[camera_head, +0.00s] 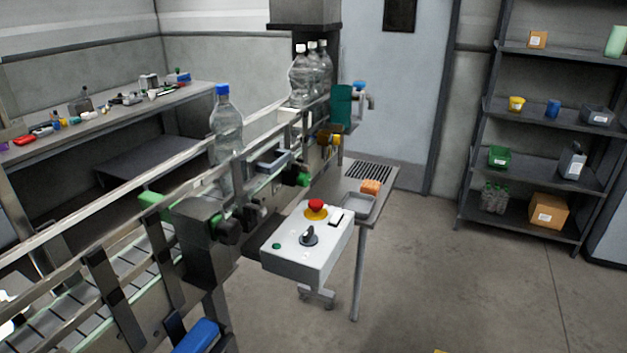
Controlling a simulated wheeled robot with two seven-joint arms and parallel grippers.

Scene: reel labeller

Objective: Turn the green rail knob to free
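Several green parts sit along the conveyor (140,318) rails. A green knob (301,180) with dark parts beside it is on the near side of the rail, behind the control box. Another green and dark knob (252,219) is by the dark grey block. A brighter green piece (153,202) lies at the far rail. I cannot tell which is the rail knob or how it is turned. A clear bottle with a blue cap (226,125) stands upright on the conveyor. Neither of my grippers is in view.
A white control box (297,259) with a red button (316,206) and black dial stands before the conveyor. Shelves (538,118) are at right. The floor between is clear.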

